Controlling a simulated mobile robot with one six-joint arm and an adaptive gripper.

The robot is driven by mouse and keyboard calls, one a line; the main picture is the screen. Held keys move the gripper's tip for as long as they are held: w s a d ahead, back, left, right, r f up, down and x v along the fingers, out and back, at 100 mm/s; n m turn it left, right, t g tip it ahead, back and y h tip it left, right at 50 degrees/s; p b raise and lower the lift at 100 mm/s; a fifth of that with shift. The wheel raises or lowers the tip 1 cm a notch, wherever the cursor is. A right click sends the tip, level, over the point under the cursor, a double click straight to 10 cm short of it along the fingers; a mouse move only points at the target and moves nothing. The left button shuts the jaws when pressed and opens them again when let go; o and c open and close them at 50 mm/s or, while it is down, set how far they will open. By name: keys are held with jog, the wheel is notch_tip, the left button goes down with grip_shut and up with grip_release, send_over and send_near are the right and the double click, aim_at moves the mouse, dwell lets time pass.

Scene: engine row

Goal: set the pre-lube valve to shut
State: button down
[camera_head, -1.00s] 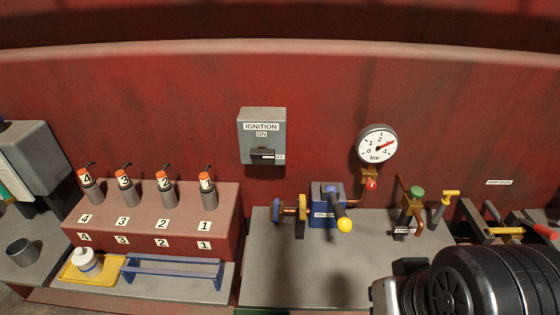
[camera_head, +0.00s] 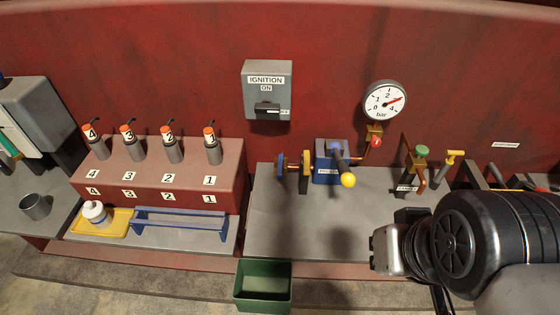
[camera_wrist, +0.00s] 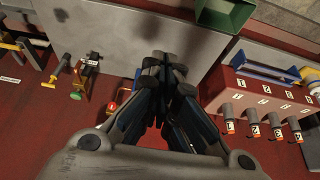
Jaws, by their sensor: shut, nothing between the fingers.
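A blue block (camera_head: 327,175) with a white label, only partly legible as "PRE", stands on the grey bench; its dark lever ends in a yellow ball (camera_head: 348,180) and tilts toward me. Right of it a small brass fitting with a red handle (camera_head: 376,142) sits on the copper pipe below the pressure gauge (camera_head: 385,100). I cannot read which part is the pre-lube valve. The red-handled fitting also shows in the wrist view (camera_wrist: 113,106). My gripper (camera_wrist: 165,62) is shut and empty in the wrist view, over the bench, hiding the blue block.
A green-topped sampling fitting (camera_head: 421,152) and a yellow-handled valve (camera_head: 454,156) stand to the right. A grey ignition box (camera_head: 267,90) hangs on the red wall. Left are numbered injectors on a red block (camera_head: 160,172) and a blue rack (camera_head: 180,222). A green bin (camera_head: 263,298) stands in front.

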dwell(0.3)
jog(key=c, duration=2.3)
grip_release()
jog(key=o, duration=0.6)
jog(key=w, duration=0.3)
jog(key=w+a+r, duration=0.1)
jog(key=w, duration=0.3)
jog(key=w+a+r, duration=0.1)
jog(key=w, duration=0.2)
jog(key=shift+w+r, duration=0.15)
jog(key=shift+o, duration=0.9)
jog(key=w+a, duration=0.2)
jog(key=w, duration=0.5)
jog(key=shift+w+a+f+p, duration=0.4)
send_over(280, 169)
jog(key=s, duration=0.7)
notch_tip(280, 169, down, 13)
jog(key=b+x, duration=0.1)
jog(key=x, duration=1)
jog(key=b+x, duration=0.1)
jog(key=x, duration=0.5)
jog(key=shift+s+f+b, duration=0.2)
jog(key=shift+f+b, duration=0.1)
jog(key=shift+f, duration=0.05)
jog(key=shift+c, duration=0.4)
